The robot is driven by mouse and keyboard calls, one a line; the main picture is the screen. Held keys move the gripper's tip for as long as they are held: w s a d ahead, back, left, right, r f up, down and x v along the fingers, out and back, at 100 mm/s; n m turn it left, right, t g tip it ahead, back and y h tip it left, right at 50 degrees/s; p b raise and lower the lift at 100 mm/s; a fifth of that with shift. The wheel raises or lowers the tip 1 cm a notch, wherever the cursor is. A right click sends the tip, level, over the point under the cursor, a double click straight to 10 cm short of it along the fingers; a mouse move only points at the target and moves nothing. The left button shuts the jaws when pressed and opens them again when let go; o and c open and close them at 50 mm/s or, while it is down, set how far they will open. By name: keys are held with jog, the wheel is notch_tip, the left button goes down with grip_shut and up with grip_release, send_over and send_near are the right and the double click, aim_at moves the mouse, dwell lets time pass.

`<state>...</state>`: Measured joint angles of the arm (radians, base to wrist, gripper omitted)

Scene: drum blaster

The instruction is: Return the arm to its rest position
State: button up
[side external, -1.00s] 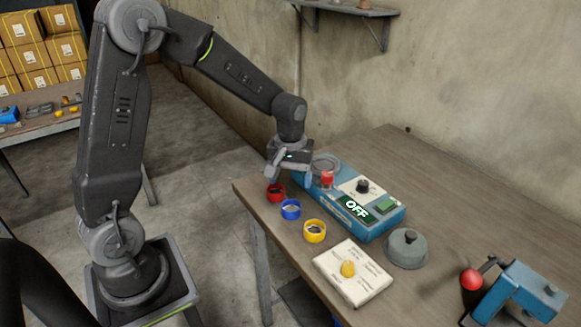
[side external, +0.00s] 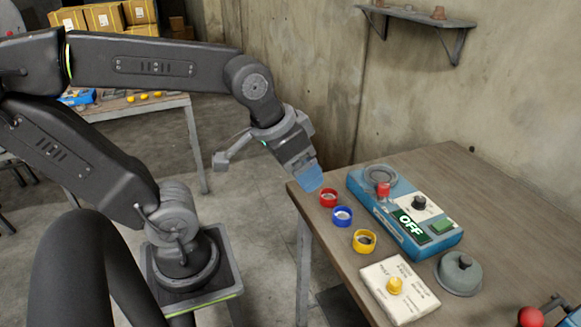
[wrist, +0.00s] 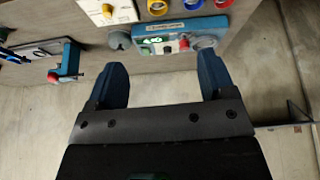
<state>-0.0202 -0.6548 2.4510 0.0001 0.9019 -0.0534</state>
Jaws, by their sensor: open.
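My gripper (side external: 268,165) is in the air off the table's left end, above and left of the colored rings. In the wrist view my gripper (wrist: 162,85) shows two blue-tipped fingers spread wide with nothing between them. The blue machine (side external: 408,215) sits on the wooden table (side external: 455,178), with a green sign (side external: 410,226) reading OFF, a red part (side external: 383,189) and a black knob (side external: 419,202). It also shows in the wrist view (wrist: 165,28).
A red ring (side external: 328,197), a blue ring (side external: 342,216) and a yellow ring (side external: 364,240) line the table's left edge. A white box with a yellow knob (side external: 395,285), a grey lid (side external: 459,272) and a red-balled lever (side external: 531,317) are nearer. A shelf (side external: 415,17) hangs on the wall.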

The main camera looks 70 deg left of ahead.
jog(key=shift+s+d+m+t, duration=0.15)
jog(key=shift+s+m, duration=0.05)
jog(key=shift+s, duration=0.25)
jog(key=shift+s+d+m+t, duration=0.1)
jog(key=shift+s+m+t, duration=0.1)
jog(key=shift+s, duration=0.2)
